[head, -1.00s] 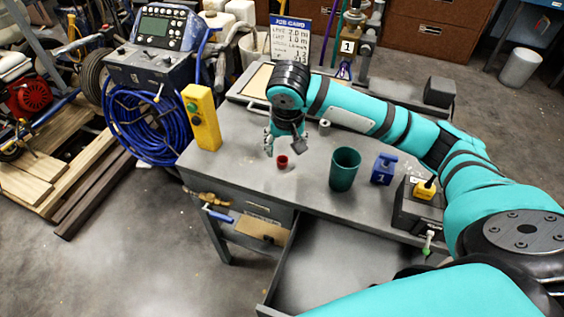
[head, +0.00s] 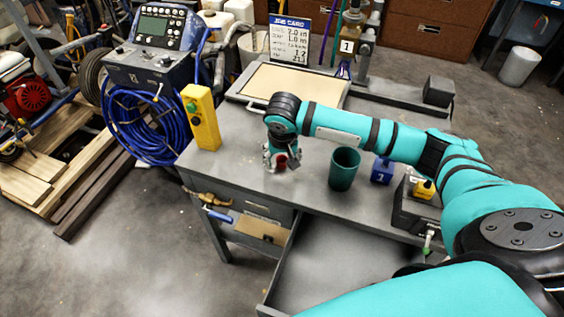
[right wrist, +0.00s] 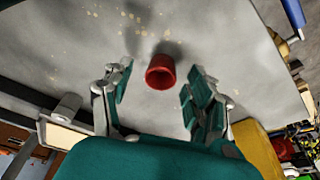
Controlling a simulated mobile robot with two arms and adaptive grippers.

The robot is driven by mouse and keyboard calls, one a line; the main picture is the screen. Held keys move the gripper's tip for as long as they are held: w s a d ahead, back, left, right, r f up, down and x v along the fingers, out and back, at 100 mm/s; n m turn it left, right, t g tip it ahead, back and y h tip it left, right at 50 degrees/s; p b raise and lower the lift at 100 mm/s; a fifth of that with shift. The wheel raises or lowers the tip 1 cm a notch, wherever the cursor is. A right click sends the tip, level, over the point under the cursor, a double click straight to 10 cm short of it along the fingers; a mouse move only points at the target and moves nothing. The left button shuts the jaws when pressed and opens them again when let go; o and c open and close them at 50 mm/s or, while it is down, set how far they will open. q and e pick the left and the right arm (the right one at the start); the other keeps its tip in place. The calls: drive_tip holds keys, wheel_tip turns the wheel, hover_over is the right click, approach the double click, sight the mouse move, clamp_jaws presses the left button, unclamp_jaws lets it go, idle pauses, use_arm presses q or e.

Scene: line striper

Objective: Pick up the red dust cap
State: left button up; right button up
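The red dust cap (head: 281,162) stands on the grey workbench (head: 235,165), partly covered by my right gripper in the head view. In the right wrist view the cap (right wrist: 160,72) shows its open or hollow end, just ahead of and between the fingertips. My right gripper (head: 281,167) points down over the cap. In the right wrist view its fingers (right wrist: 153,88) are spread apart with a gap on each side of the cap, and nothing is held. My left gripper is not in view.
A teal cup (head: 344,170) stands right of my gripper, with a blue block (head: 382,171) beyond it. A yellow control box (head: 201,118) stands at the left edge of the bench. An open drawer (head: 325,265) juts out in front. The front-left bench top is clear.

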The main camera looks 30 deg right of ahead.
drive_tip(key=c, duration=0.8)
drive_tip(key=shift+r, duration=0.15)
